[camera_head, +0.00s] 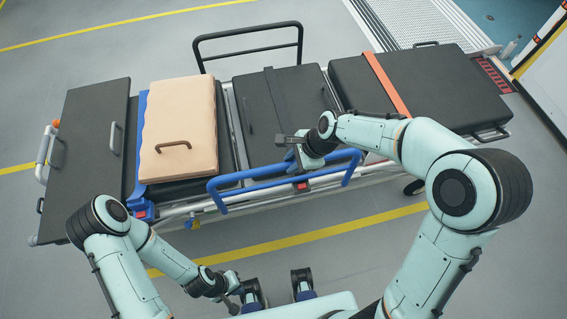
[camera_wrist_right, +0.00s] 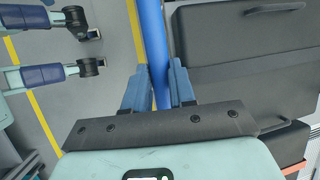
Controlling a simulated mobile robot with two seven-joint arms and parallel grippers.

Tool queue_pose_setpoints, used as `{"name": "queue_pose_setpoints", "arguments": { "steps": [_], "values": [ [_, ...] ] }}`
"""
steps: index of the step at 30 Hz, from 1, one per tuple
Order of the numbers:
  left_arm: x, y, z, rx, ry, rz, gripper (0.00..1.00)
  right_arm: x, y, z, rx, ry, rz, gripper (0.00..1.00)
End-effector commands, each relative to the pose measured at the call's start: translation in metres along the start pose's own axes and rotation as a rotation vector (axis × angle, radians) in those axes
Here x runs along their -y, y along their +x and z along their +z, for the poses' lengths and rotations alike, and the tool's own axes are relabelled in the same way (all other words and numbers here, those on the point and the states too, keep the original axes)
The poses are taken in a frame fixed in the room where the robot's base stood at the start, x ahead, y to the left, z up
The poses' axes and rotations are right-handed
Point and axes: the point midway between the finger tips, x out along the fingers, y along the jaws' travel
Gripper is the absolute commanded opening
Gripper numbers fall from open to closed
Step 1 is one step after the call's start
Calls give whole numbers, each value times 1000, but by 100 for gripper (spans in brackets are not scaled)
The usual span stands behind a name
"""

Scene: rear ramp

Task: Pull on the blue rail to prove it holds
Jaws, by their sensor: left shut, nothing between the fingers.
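The blue rail (camera_head: 245,188) runs along the near side of the stretcher (camera_head: 275,112). My right gripper (camera_head: 298,163) is at the rail's upper bar, towards its right half. In the right wrist view, the blue rail (camera_wrist_right: 153,35) passes between the two blue fingers of my right gripper (camera_wrist_right: 158,85). Both fingers lie against the rail, one on each side, so the gripper looks shut on it. The wrist partly hides the contact in the head view. My left gripper (camera_head: 233,301) is shut and empty, low near my body and apart from the stretcher.
A tan pad (camera_head: 180,125) lies on the stretcher's left part, and an orange strap (camera_head: 387,84) crosses its right part. A black frame (camera_head: 248,47) rises on the far side. A metal ramp (camera_head: 415,22) is at the back right. Grey floor is open in front.

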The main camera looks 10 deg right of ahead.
Motion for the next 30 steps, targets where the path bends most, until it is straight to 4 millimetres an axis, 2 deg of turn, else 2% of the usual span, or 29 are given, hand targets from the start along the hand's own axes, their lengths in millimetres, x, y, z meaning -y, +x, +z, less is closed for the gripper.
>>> {"name": "queue_pose_setpoints", "arguments": {
  "steps": [9,30],
  "values": [
    [0,0,0,0,0,0,0,-1,0,0,0,0,0,0],
    [0,1,0,0,0,0,0,-17,-2,0,0,1,6,0]
  ]
}}
